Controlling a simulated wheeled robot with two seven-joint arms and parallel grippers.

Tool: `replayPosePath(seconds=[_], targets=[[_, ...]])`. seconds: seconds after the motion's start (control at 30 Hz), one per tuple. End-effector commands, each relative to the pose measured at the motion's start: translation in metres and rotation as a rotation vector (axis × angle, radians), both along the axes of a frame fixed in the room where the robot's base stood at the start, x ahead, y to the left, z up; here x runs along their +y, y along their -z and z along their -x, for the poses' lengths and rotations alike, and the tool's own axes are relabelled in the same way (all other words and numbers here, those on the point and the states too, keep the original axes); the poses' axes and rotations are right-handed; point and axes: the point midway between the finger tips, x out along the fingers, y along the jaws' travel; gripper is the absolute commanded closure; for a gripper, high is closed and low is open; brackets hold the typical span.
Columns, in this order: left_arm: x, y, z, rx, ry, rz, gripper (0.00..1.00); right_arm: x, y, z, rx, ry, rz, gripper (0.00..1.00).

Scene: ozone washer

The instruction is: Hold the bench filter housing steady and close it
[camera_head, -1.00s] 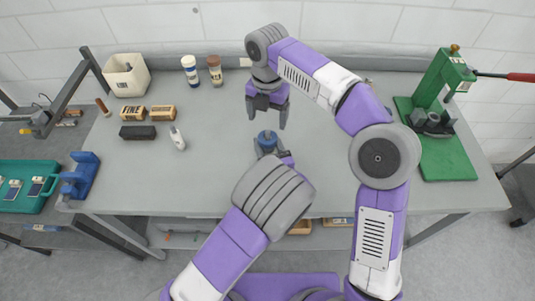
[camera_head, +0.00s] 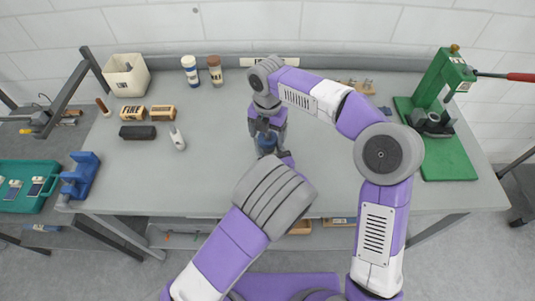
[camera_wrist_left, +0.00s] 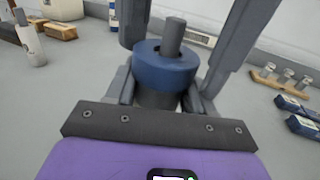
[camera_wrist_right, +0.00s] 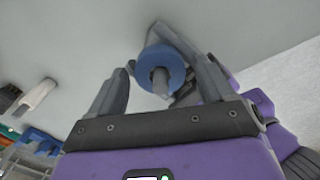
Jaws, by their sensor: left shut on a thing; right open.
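The bench filter housing shows a blue ring-shaped cap (camera_wrist_left: 165,70) with a grey stem (camera_wrist_left: 172,36) rising from its middle. Its dark lower body (camera_wrist_left: 157,98) sits between the fingers of my left gripper (camera_wrist_left: 160,92), which is shut on it. My right gripper (camera_head: 266,130) is above the housing, pointing down, with open fingers on either side of the cap. In the right wrist view the cap (camera_wrist_right: 165,66) and stem lie between those fingers, with a visible gap on the left. The cap is mostly hidden in the head view (camera_head: 266,143).
On the bench (camera_head: 330,180) stand a green press (camera_head: 440,90) at right, bottles (camera_head: 190,70) at back, and a white bin (camera_head: 126,76), brushes and a small white bottle (camera_head: 177,138) at left. A blue vise-like fixture (camera_head: 82,175) is at the left edge. Bench around the housing is clear.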

Motion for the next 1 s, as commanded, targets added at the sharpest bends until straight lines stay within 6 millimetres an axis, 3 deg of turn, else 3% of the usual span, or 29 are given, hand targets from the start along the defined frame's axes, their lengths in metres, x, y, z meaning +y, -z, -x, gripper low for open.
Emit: replayPosePath(seconds=[0.33, 0.7, 0.87, 1.0], targets=[[-0.0001, -0.0006, -0.0001, -0.001, 0.000, 0.001, 1.00, -0.0001, 0.0031, 0.0002, 0.000, 0.000, 0.001, 0.20], [0.0001, -0.0006, -0.0002, -0.001, 0.000, 0.001, 1.00, -0.0001, 0.0027, 0.0001, 0.000, 0.000, 0.001, 0.77], [0.0002, -0.0006, -0.0002, -0.001, -0.001, 0.001, 1.00, 0.0002, 0.0024, 0.0002, -0.001, 0.059, 0.002, 0.77], [0.0002, -0.0005, -0.0002, -0.001, -0.001, 0.001, 1.00, 0.0004, 0.0021, 0.0002, -0.002, 0.286, 0.002, 0.77]])
